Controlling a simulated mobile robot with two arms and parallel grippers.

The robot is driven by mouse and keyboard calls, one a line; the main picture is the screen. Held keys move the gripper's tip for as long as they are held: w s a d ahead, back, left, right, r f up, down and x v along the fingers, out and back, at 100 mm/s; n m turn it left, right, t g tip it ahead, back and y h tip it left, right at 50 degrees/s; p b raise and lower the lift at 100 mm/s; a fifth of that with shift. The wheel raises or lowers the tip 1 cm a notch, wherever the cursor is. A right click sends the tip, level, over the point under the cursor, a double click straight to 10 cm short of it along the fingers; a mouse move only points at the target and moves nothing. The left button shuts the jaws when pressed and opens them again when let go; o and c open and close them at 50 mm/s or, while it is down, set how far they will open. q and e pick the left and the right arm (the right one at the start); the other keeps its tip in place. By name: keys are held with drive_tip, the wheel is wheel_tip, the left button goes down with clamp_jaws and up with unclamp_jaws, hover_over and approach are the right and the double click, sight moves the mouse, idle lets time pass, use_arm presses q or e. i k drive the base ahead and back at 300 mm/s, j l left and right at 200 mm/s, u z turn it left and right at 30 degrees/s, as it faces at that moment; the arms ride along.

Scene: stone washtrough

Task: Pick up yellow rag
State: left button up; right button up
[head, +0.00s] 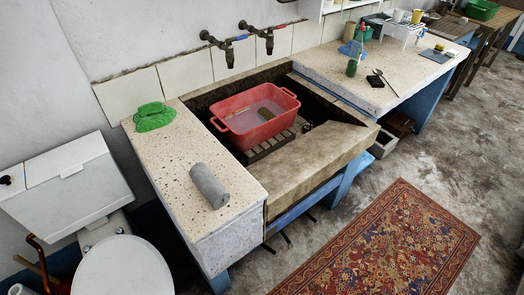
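I cannot make out a clear yellow rag. A crumpled green rag (154,117) lies on the left stone counter, near the wall. A crumpled blue cloth (351,49) lies on the right counter beside a green bottle. A small yellow item (439,47), too small to identify, sits at the far right of that counter. A small yellowish-brown item (265,113) lies in the red basin; I cannot tell what it is. Neither of my grippers is in view.
The red basin (259,129) stands in the stone trough (303,170) below two wall taps (228,50). A grey cylinder (209,186) lies on the left counter. A toilet (122,265) stands at lower left. A patterned rug (390,245) covers open floor at right.

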sight(264, 111)
drive_tip(key=l+u, duration=0.1)
drive_tip(key=u, duration=0.3)
drive_tip(key=i+l+u, duration=0.1)
drive_tip(key=u, duration=0.35)
drive_tip(key=l+u, duration=0.15)
drive_tip(key=u, duration=0.25)
drive_tip(key=l+u, duration=0.2)
drive_tip(key=l, duration=0.25)
drive_tip(key=l+u, duration=0.15)
drive_tip(key=l, duration=0.3)
drive_tip(key=k+l+u, duration=0.2)
drive_tip(key=l, duration=0.2)
drive_tip(key=l+u, duration=0.2)
drive_tip(key=l, duration=0.25)
drive_tip(key=k+l+u, duration=0.15)
drive_tip(key=l, duration=0.25)
drive_tip(key=k+l+u, duration=0.2)
drive_tip(key=l, duration=0.2)
drive_tip(key=i, duration=0.1)
